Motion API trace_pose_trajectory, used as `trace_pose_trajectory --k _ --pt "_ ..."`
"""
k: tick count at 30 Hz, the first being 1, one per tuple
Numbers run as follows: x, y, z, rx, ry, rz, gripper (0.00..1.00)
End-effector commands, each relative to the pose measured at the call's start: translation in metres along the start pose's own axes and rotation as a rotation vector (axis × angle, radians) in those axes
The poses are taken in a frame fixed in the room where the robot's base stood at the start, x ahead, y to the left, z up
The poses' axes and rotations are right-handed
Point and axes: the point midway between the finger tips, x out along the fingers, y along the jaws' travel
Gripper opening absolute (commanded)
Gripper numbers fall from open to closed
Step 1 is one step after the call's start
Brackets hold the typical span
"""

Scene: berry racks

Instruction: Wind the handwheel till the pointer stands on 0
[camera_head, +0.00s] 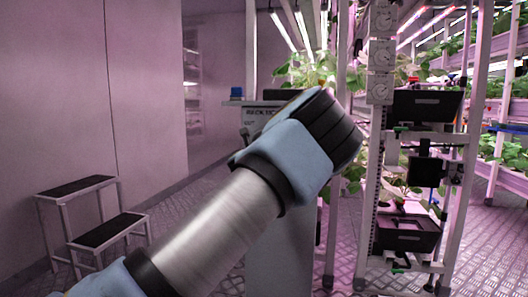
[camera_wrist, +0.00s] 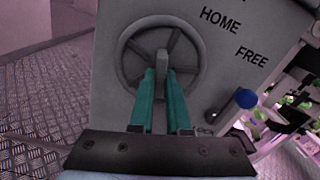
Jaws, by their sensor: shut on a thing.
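In the wrist view the grey spoked handwheel (camera_wrist: 190,52) is on the face of a grey panel (camera_wrist: 222,68). My gripper (camera_wrist: 161,74) reaches its middle with two teal fingers. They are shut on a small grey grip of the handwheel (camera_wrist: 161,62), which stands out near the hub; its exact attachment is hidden. No pointer or 0 mark can be made out in the wrist view. In the head view my arm hides my gripper and the handwheel. The grey cabinet (camera_head: 262,113) with partly covered lettering shows behind my arm.
The panel bears the words HOME and FREE, with a blue-knobbed lever (camera_wrist: 246,98) below them. In the head view, round dials (camera_head: 382,22) sit on a rack post, too small to read. A step stool (camera_head: 92,212) stands left. Plant racks (camera_head: 500,110) stand right.

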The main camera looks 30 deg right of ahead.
Motion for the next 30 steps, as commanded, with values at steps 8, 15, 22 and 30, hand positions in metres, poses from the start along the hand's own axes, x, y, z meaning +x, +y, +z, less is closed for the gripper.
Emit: trace_pose_trajectory --k 8,15,22,30 --pt "0.000 0.000 -0.001 -0.001 0.001 0.000 0.23" --pt "0.000 0.000 -0.001 -0.001 0.001 0.000 0.45" --pt "-0.001 0.000 0.000 -0.001 0.001 0.000 0.45" --pt "-0.034 -0.001 0.000 -0.002 0.002 0.001 0.45"
